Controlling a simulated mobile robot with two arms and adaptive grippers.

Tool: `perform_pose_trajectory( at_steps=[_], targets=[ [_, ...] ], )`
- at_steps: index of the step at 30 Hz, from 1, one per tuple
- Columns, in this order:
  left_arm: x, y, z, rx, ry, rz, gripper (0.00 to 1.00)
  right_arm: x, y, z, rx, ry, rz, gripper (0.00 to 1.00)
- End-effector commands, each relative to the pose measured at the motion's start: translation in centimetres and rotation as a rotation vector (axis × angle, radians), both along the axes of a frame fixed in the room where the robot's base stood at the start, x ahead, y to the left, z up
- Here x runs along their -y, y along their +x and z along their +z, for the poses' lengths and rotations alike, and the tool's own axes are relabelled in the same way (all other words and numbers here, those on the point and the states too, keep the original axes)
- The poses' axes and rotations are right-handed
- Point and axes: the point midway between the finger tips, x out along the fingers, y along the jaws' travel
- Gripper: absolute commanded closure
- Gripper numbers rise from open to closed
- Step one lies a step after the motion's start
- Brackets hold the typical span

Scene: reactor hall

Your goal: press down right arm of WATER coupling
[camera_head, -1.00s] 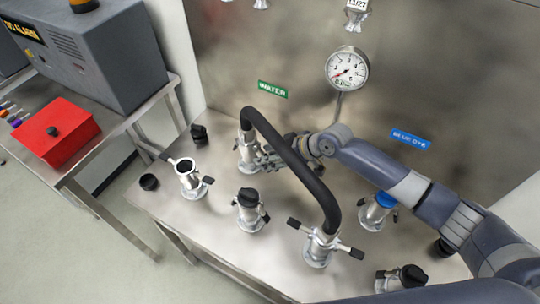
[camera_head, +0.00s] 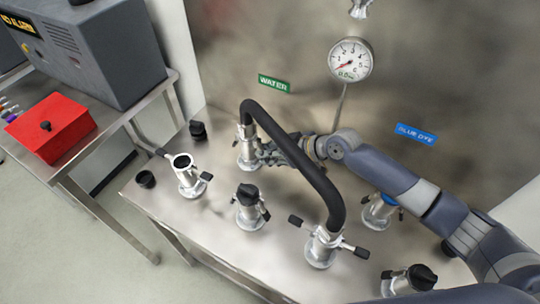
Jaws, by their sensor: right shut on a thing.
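The WATER coupling (camera_head: 246,151) is a metal fitting on the steel bench, below the green WATER label (camera_head: 274,84). A thick black hose (camera_head: 294,152) arches from its top to a front coupling (camera_head: 321,249). My right gripper (camera_head: 266,154) comes in from the right behind the hose and is at the right side of the WATER coupling. It is shut on the coupling's right arm, which the fingers and hose largely hide. I cannot tell how far down that arm is. My left gripper is not in view.
An open port (camera_head: 183,163) and a black-capped port (camera_head: 248,211) stand at the left and front. A blue-capped port (camera_head: 380,211) is under my right arm. A gauge (camera_head: 350,60) is on the back wall. A red box (camera_head: 50,130) sits on the left table.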

Motion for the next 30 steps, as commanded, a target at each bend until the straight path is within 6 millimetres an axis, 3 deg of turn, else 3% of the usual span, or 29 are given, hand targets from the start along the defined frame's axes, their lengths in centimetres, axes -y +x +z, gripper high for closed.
perform_pose_trajectory(
  at_steps=[4,5,7,8,20,30],
  targets=[
    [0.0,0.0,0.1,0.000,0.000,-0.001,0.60,0.0,0.0,0.0,-0.002,-0.002,0.000,1.00],
    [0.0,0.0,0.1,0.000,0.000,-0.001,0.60,0.0,0.0,0.0,-0.002,-0.002,0.000,0.82],
    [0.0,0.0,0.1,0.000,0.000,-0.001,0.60,0.0,0.0,0.0,-0.002,-0.002,0.000,0.66],
    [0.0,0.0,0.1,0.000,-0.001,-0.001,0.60,0.0,0.0,0.0,-0.002,-0.002,0.000,0.63],
    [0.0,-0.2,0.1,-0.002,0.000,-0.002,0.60,0.4,-0.2,0.3,-0.002,-0.004,-0.001,0.63],
    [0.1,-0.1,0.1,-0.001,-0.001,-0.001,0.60,4.4,-2.8,3.9,0.001,-0.008,0.000,0.63]
  ],
)
